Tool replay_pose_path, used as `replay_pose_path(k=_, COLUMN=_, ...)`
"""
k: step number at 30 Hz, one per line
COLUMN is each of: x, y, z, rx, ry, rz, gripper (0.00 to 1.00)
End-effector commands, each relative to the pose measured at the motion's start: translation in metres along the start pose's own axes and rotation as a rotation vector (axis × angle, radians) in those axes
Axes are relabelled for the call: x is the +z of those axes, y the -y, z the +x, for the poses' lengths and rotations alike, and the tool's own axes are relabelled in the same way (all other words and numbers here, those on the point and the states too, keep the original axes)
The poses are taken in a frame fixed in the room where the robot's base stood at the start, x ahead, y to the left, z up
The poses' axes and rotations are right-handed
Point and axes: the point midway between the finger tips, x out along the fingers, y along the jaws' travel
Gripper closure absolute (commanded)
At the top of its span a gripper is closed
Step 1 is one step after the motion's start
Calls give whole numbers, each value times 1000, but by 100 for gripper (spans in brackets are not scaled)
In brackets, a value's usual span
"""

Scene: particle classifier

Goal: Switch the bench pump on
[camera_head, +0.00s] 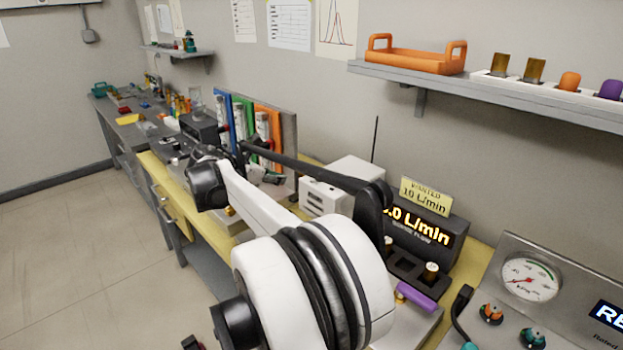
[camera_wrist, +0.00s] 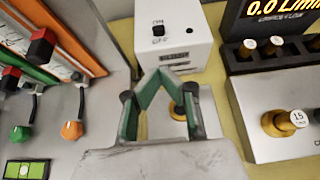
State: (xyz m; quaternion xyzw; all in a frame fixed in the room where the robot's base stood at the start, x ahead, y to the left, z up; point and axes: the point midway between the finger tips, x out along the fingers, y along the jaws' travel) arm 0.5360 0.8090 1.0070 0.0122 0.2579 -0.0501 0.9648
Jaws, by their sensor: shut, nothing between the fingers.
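The bench pump appears to be the white box (camera_wrist: 175,48) in the wrist view, with a small dark switch (camera_wrist: 158,29) on its face and tiny lettering beside it. In the head view the white box (camera_head: 330,190) stands on the bench behind my arm. My gripper (camera_wrist: 166,74) is shut and empty, its green-padded fingers meeting just in front of the box's lower edge in the wrist picture. The switch lies beyond the fingertips, apart from them. The flow display (camera_head: 425,225) reads 0.0 L/min. In the head view I cannot make out my fingertips.
A yellow sign (camera_head: 425,195) asks for 10 L/min. Coloured panels with knobs (camera_wrist: 72,130) stand left of my gripper. A dark rack of vials (camera_wrist: 265,58) and a grey unit with a brass-coloured knob (camera_wrist: 282,122) stand right. A shelf (camera_head: 500,95) overhangs the bench.

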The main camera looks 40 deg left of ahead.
Motion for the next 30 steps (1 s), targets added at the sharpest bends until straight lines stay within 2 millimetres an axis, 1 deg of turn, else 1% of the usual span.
replay_pose_path(k=7, x=0, y=0, z=2, rx=0, ry=-1, rz=2, gripper=100)
replay_pose_path(k=11, x=0, y=0, z=11, rx=0, ry=-1, rz=2, gripper=100)
replay_pose_path(k=14, x=0, y=0, z=25, rx=0, ry=-1, rz=2, gripper=100)
replay_pose_path(k=27, x=0, y=1, z=106, rx=-1, ry=-2, rz=4, gripper=100)
replay_pose_path(k=30, x=9, y=0, z=117, rx=-1, ry=-2, rz=4, gripper=100)
